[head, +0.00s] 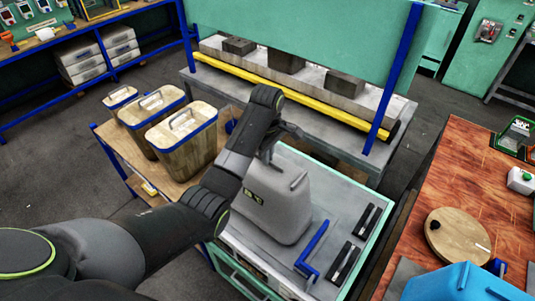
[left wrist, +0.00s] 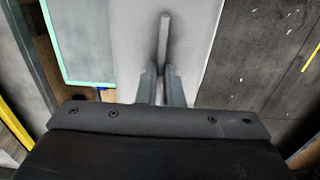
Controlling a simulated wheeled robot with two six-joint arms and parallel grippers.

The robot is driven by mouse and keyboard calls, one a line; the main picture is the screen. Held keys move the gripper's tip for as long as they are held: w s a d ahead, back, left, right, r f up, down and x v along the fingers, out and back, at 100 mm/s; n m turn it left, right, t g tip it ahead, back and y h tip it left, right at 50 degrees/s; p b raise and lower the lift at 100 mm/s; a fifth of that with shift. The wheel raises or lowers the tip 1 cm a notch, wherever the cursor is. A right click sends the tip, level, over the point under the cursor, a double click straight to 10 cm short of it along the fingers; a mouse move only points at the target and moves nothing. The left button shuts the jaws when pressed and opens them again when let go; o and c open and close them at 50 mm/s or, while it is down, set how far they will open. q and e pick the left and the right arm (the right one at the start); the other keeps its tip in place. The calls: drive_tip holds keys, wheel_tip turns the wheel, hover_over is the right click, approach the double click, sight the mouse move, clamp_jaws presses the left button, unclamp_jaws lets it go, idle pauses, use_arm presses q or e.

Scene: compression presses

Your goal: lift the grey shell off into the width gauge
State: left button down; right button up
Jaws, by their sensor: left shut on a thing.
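The grey shell (head: 275,205) is a tapered, box-like piece with dark marks on its side. It stands upright at the pale-topped cabinet (head: 333,207); whether its base touches the top I cannot tell. My left gripper (head: 270,153) is over its upper end, shut on the shell's raised rib. In the left wrist view the rib (left wrist: 164,35) runs in between the two fingers (left wrist: 160,74). Two black bars (head: 350,260) and a blue angled piece (head: 315,250) lie beside the shell; I cannot tell whether they form the width gauge. My right gripper is out of view.
Wooden bins with handles (head: 183,128) stand on a cart to the left. A press with a yellow bar (head: 290,90) and blue posts (head: 391,78) stands behind. A reddish bench (head: 465,170) at right holds a round wooden disc (head: 458,236) and a blue container (head: 463,283).

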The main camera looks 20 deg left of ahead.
use_arm(q)
drive_tip(key=shift+w+a, duration=0.15)
drive_tip(key=shift+a, duration=0.05)
drive_tip(key=shift+a+f, duration=0.15)
drive_tip(key=shift+f, duration=0.05)
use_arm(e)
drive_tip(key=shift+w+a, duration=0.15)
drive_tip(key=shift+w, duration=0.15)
use_arm(q)
drive_tip(key=shift+d, duration=0.2)
drive_tip(key=shift+a+f, duration=0.1)
drive_tip(key=shift+f, duration=0.3)
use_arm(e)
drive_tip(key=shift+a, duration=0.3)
use_arm(q)
drive_tip(key=c, duration=1.5)
unclamp_jaws()
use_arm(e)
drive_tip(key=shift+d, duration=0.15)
use_arm(q)
drive_tip(key=shift+f, duration=0.1)
